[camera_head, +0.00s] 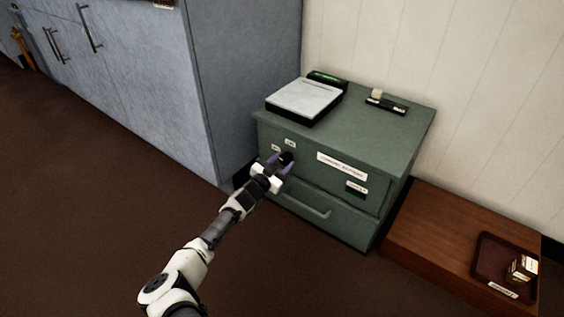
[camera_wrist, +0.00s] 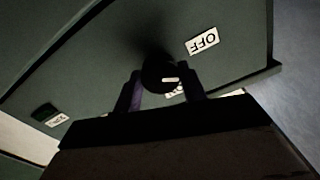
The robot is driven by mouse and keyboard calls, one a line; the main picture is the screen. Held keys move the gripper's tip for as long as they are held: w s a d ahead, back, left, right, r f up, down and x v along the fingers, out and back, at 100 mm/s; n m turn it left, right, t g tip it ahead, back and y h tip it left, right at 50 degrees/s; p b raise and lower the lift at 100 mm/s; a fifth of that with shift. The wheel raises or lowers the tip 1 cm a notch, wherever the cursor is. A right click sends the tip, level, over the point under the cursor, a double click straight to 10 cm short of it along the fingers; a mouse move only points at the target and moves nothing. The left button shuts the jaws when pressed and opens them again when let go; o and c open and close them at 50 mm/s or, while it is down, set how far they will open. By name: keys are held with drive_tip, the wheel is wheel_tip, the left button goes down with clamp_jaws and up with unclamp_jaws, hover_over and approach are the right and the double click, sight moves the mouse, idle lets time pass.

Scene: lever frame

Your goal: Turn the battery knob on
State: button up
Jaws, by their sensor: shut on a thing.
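The battery knob (camera_wrist: 158,72) is a round black knob with a short white mark, on the front of a green cabinet (camera_head: 400,140). In the head view the knob (camera_head: 287,157) is small and dark. My gripper (camera_wrist: 163,80) has its two purple fingers on either side of the knob and is shut on it; it also shows at the cabinet front in the head view (camera_head: 280,164). A white OFF label (camera_wrist: 202,40) sits beside the knob. Another white label (camera_wrist: 176,92) is mostly hidden behind the knob and a finger.
A drawer handle (camera_head: 305,207) lies below my gripper. A long white label (camera_head: 342,165) and a small dark labelled piece (camera_head: 356,187) are to the right. A blue-grey cabinet (camera_head: 240,90) stands left. A low wooden bench (camera_head: 440,217) with a tray (camera_head: 490,262) stands right.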

drive_tip(key=m+p, duration=0.1)
drive_tip(key=m, duration=0.6)
idle(0.5)
drive_tip(key=o, duration=1)
